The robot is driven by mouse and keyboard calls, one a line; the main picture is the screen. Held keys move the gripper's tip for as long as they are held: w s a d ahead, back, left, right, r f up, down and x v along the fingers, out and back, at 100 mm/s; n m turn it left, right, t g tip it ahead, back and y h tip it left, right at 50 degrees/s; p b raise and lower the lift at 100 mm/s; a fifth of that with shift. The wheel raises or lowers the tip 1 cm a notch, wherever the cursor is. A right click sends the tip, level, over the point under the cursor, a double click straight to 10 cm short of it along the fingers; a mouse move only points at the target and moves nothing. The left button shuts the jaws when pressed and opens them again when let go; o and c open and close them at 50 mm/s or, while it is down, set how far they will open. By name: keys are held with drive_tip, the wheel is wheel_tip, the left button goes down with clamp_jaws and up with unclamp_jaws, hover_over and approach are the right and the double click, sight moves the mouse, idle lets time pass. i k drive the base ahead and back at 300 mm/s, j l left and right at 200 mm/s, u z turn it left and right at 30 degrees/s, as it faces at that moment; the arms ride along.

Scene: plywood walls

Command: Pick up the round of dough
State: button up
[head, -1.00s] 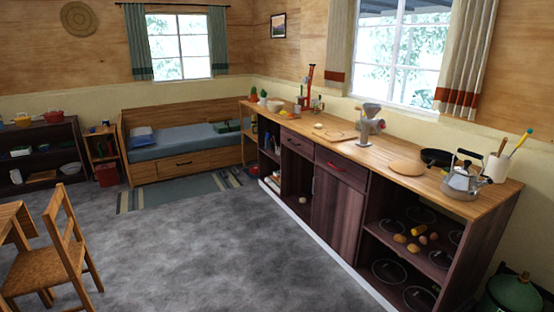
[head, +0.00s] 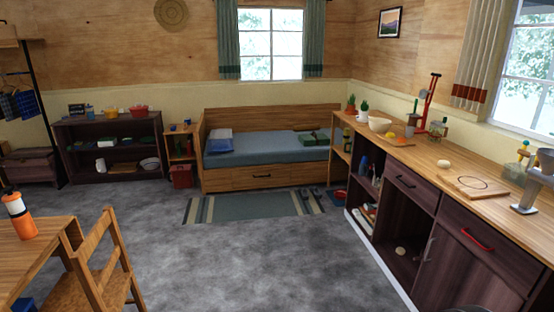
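A small pale round lump (head: 444,163), which looks like the round of dough, lies on the wooden counter (head: 415,152). It sits just behind a flat wooden board (head: 468,188) with a dark ring on it, apart from the board. Another small pale round thing (head: 400,251) is low in the open cabinet bay under the counter; I cannot tell what it is. My gripper is not in view.
A grey grinder (head: 527,196) stands at the right edge of view. A white bowl (head: 379,124) and jars are farther along the counter. A chair (head: 100,262) and table (head: 28,255) are at left.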

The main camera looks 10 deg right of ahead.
sight(441, 164)
drive_tip(key=i+z, duration=0.15)
drive_tip(key=i, duration=0.35)
drive_tip(key=i+z, duration=0.2)
drive_tip(key=i, duration=0.3)
drive_tip(key=i+j+z, duration=0.15)
drive_tip(key=i, duration=0.35)
drive_tip(key=i+j+z, duration=0.15)
drive_tip(key=i, duration=0.3)
drive_tip(key=i+l+z, duration=0.3)
drive_tip(key=i+z, duration=0.15)
drive_tip(key=i, duration=0.3)
drive_tip(key=i+z, duration=0.45)
drive_tip(key=i, duration=0.3)
drive_tip(key=i+j+z, duration=0.2)
drive_tip(key=i+z, duration=0.25)
drive_tip(key=i, duration=0.3)
drive_tip(key=i+l+u, duration=0.2)
drive_tip(key=i, duration=0.15)
drive_tip(key=j, duration=0.1)
